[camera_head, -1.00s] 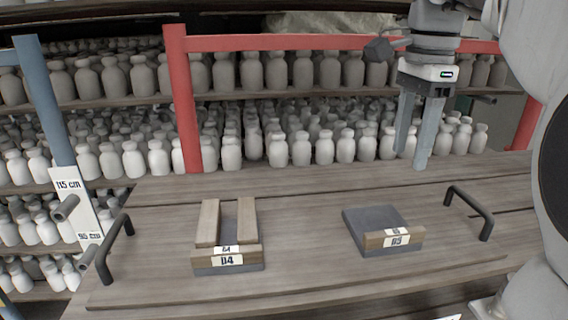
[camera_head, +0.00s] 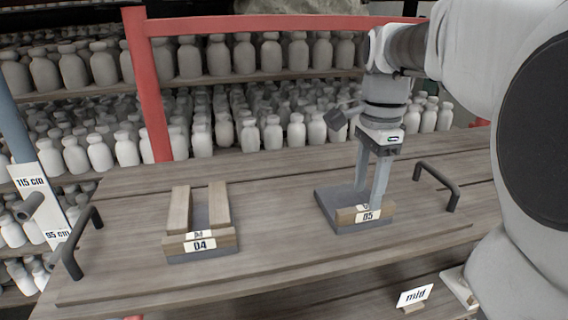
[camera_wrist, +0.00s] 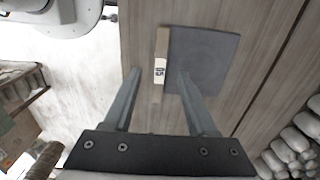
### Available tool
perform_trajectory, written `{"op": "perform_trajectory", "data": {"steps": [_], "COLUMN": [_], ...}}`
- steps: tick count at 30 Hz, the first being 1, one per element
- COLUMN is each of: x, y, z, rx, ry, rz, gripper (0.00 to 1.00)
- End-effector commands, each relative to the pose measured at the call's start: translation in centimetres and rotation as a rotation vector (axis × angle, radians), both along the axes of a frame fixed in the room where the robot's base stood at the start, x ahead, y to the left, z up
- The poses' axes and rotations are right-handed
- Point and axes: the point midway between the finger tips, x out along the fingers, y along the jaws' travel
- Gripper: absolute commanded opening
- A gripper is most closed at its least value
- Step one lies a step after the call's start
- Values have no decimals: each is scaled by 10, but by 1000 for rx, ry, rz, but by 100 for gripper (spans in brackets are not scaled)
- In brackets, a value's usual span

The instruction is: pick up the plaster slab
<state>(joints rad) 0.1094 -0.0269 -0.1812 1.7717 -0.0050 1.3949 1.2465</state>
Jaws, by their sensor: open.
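A flat grey slab (camera_head: 332,204) lies on the wooden table, with a wooden strip (camera_head: 346,217) labelled 05 along its front edge. A second grey piece (camera_head: 200,215) at left carries wooden strips on its front and both sides, labelled 04. I cannot tell which, if either, is the plaster slab. My gripper (camera_head: 370,196) is open and empty, pointing down over the 05 piece. In the wrist view the gripper (camera_wrist: 159,73) has the wooden strip (camera_wrist: 162,45) between its fingertips, and the right finger overlaps the grey slab (camera_wrist: 210,60). Contact is not clear.
Black handles stand at the left (camera_head: 75,243) and right (camera_head: 440,182) of the board. Shelves of white bottles (camera_head: 272,134) fill the back behind a red frame (camera_head: 150,85). A "mid" label (camera_head: 414,296) sits lower at front right. Board between the two pieces is clear.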

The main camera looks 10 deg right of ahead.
Motion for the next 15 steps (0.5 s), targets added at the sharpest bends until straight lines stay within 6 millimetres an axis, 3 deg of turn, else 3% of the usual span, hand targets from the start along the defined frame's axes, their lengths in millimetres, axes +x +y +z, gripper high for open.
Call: {"op": "perform_trajectory", "data": {"steps": [7,15], "x": [0,0], "y": [-5,-5], "z": [-37,-44], "rx": [1,0], "ry": [4,1], "rz": [-1,-1], "gripper": [57,57]}}
